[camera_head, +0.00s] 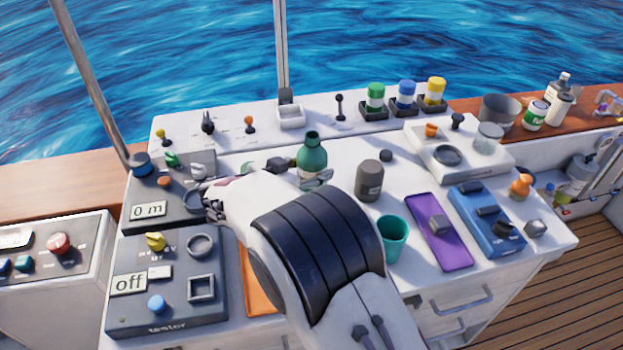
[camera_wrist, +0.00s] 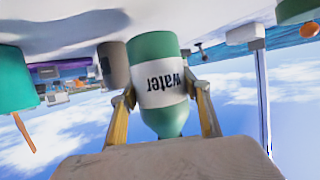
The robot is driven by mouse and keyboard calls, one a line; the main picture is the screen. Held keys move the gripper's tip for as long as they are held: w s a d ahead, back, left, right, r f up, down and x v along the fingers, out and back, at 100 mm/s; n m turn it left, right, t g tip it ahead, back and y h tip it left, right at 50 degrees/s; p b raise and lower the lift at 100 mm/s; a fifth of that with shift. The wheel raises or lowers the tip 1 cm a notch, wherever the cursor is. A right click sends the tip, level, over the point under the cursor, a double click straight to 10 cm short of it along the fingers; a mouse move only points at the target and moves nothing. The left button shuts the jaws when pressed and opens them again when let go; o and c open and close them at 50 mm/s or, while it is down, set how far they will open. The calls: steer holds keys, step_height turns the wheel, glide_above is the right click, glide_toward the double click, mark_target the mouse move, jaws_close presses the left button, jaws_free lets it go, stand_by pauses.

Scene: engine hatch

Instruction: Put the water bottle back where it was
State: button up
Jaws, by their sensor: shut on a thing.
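The water bottle (camera_head: 312,158) is green with a white label and stands upright over the middle of the white counter (camera_head: 342,158). In the wrist view, which is upside down, the bottle (camera_wrist: 152,50) shows its "water" label between my two fingers. My gripper (camera_wrist: 162,92) is shut around the bottle's body. In the head view my gripper (camera_head: 314,180) is partly hidden by my arm. The bottle's base is close to the counter; I cannot tell whether it touches.
A dark grey canister (camera_head: 369,181) stands just right of the bottle, with a teal cup (camera_head: 393,240) nearer the front. A purple tray (camera_head: 438,225) and blue device (camera_head: 487,220) lie farther right. Control panels (camera_head: 165,285) fill the left. A raised back ledge (camera_head: 230,140) holds levers and coloured jars.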

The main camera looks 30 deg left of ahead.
steer(key=shift+f, duration=1.7)
steer(key=shift+f, duration=0.15)
steer(key=o, duration=1.4)
steer(key=shift+s+r, duration=0.2)
steer(key=v, duration=1.1)
steer(key=shift+s+r, duration=0.15)
steer(key=shift+s, duration=0.15)
steer(key=shift+w+a, duration=0.1)
